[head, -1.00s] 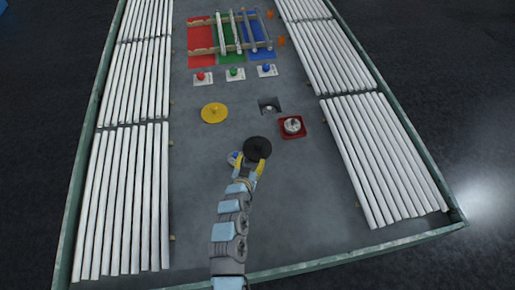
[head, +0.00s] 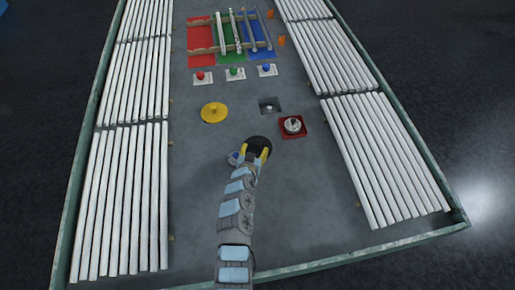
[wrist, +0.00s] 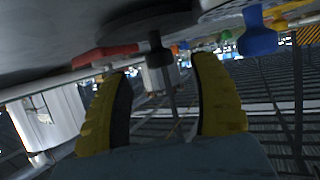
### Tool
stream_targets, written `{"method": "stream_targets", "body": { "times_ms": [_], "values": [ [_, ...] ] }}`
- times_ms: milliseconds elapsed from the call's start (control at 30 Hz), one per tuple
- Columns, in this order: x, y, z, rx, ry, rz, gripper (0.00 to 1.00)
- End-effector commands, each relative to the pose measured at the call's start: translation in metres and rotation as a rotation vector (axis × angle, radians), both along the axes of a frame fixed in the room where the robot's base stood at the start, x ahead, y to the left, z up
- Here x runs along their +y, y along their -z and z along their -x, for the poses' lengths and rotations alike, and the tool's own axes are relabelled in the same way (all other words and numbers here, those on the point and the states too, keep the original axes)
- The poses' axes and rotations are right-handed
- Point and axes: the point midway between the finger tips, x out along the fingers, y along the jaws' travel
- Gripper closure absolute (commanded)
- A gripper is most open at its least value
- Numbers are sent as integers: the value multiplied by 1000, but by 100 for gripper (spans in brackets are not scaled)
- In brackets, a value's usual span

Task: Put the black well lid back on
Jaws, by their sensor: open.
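The black well lid (head: 257,140) is a round disc lying on the grey table in the head view. My gripper (head: 257,153) is over its near side and hides part of it. In the wrist view the dark disc (wrist: 150,20) is at the top, with its knob (wrist: 158,50) between my two yellow fingers (wrist: 164,68). The fingers are apart and I see no clear contact with the knob. A square dark well (head: 268,104) is open in the table, just beyond and slightly right of the lid, with a small light object inside.
A red square piece with a grey knob (head: 292,125) is right of the lid. A yellow disc (head: 214,113) is to the far left. Racks of white tubes (head: 120,205) line both sides.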

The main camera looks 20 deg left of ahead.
Motion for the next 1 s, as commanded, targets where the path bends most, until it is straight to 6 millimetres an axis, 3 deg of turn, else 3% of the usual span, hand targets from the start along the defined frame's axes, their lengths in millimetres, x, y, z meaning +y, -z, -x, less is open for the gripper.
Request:
{"method": "stream_targets", "body": {
  "times_ms": [433, 833, 867, 1000],
  "values": [
    [6, 13, -37, -3, 1, 1, 38],
    [7, 14, -42, -2, 0, 0, 38],
    [7, 14, -42, -2, 0, 0, 44],
    [7, 14, -42, -2, 0, 0, 84]
  ]
}}
